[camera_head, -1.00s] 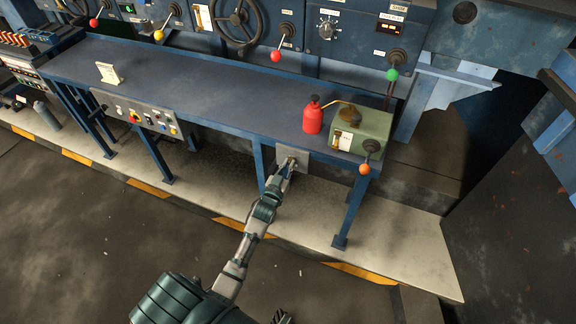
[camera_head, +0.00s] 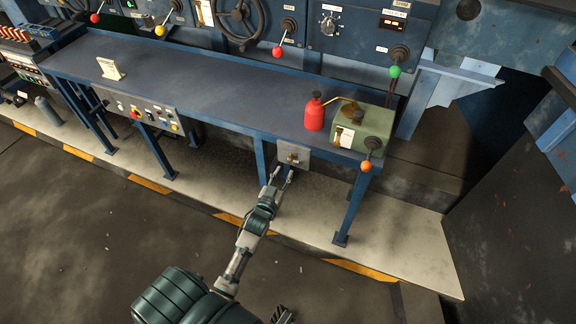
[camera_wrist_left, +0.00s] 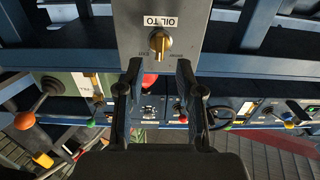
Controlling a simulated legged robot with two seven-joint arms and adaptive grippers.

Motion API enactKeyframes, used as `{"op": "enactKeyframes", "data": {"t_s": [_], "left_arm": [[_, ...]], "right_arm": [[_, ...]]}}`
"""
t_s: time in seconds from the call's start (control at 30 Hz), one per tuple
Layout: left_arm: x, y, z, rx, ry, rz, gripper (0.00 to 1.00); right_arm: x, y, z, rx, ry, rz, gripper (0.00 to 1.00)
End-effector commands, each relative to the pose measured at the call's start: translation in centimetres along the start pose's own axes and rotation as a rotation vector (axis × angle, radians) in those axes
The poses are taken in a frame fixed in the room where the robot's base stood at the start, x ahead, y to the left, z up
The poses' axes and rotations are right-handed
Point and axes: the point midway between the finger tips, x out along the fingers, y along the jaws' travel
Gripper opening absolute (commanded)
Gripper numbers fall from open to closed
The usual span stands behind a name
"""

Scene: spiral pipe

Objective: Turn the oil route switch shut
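The oil route switch is a brass knob (camera_wrist_left: 159,41) on a grey plate (camera_wrist_left: 185,14) with a label reading upside down in the left wrist view. The knob's grip stands about vertical there, with small markings on either side. In the head view the switch (camera_head: 292,157) sits on a grey plate under the bench's front edge. My left gripper (camera_head: 284,171) is just below and in front of it, open and empty. In the left wrist view its two fingers (camera_wrist_left: 159,68) are spread apart, with the knob beyond their tips, not touched.
The blue bench (camera_head: 210,85) carries a red oil can (camera_head: 314,114) and a green box (camera_head: 363,128) with an orange-knobbed lever (camera_head: 366,166). A button panel (camera_head: 140,110) hangs at left. Bench legs flank the switch. The floor in front is clear.

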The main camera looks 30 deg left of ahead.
Motion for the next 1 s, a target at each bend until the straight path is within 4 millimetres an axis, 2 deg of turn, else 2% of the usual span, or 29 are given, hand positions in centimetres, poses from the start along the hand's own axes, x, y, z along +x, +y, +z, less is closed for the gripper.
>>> {"op": "enactKeyframes", "data": {"t_s": [0.1,0.3,0.47,0.9,1.0], "left_arm": [[-2.6,0.0,0.2,0.000,-0.004,0.000,0.36],[-5.3,0.0,0.2,-0.001,-0.003,-0.001,0.36],[-5.9,0.0,0.2,0.000,-0.002,-0.001,0.36],[-5.8,0.0,0.2,0.000,-0.002,0.000,0.36],[-5.8,0.1,0.8,0.000,-0.019,0.002,0.36]], "right_arm": [[0.0,0.0,0.0,0.000,-0.001,0.000,0.40],[0.0,0.0,0.0,-0.001,-0.001,0.000,0.40],[0.0,0.0,0.0,-0.001,-0.001,0.000,0.40],[0.0,0.0,0.1,-0.001,-0.001,0.000,0.40],[0.0,0.0,0.1,-0.002,-0.001,0.000,0.40]]}}
